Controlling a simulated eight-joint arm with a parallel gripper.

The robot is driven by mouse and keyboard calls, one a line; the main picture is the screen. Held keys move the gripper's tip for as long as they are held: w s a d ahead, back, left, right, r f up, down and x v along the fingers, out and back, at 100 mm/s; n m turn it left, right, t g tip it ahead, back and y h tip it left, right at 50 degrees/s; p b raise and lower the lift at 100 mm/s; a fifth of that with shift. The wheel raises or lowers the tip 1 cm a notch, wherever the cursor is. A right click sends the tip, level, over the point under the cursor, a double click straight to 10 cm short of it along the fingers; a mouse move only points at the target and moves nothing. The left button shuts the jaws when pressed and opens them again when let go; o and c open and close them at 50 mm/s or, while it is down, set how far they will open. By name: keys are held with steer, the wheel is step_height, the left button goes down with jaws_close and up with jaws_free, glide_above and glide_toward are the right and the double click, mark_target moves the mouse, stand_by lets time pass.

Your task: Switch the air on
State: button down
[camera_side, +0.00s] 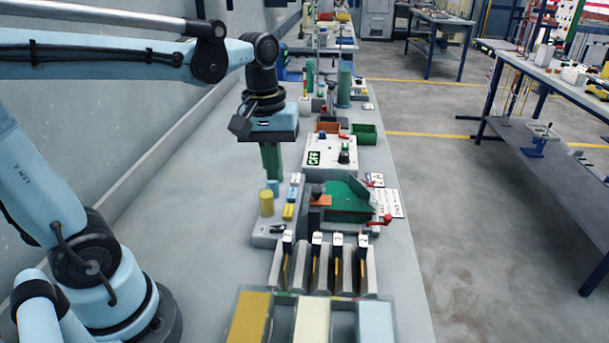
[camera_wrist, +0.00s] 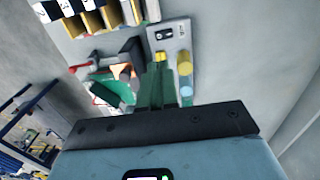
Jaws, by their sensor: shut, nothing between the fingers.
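My gripper (camera_side: 272,177), with dark green fingers, is shut and empty, pointing down above the grey base plate (camera_side: 262,240). In the wrist view the closed fingertips (camera_wrist: 159,62) point toward that plate (camera_wrist: 182,32). A small black switch (camera_side: 277,228) sits at its near end, and also shows in the wrist view (camera_wrist: 164,34). A white box (camera_side: 330,152) with a display that seems to read OFF (camera_side: 314,158) and a dark knob stands behind and right of the gripper. No label shows which control is for air. The gripper appears apart from both controls.
A yellow cylinder (camera_side: 266,202) and a blue cylinder (camera_side: 272,187) stand close below the fingers. A green fixture with red handles (camera_side: 350,200) lies to the right. A rack (camera_side: 325,268) with several slots is in front. The bench's left side is clear.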

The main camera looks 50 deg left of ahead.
steer(key=shift+r, duration=1.05)
steer(key=f+m+t, duration=0.1)
steer(key=m+t, duration=0.1)
steer(key=m, duration=0.1)
steer(key=s+d+f+m+t, duration=0.1)
steer(key=f+m+t, duration=0.1)
steer(key=m, duration=0.1)
steer(key=d+f+m+t, duration=0.1)
steer(key=f+m+t, duration=0.1)
steer(key=m, duration=0.1)
steer(key=shift+s+d+t+y, duration=0.15)
steer(key=shift+s+t+y, duration=0.15)
steer(key=shift+s, duration=0.1)
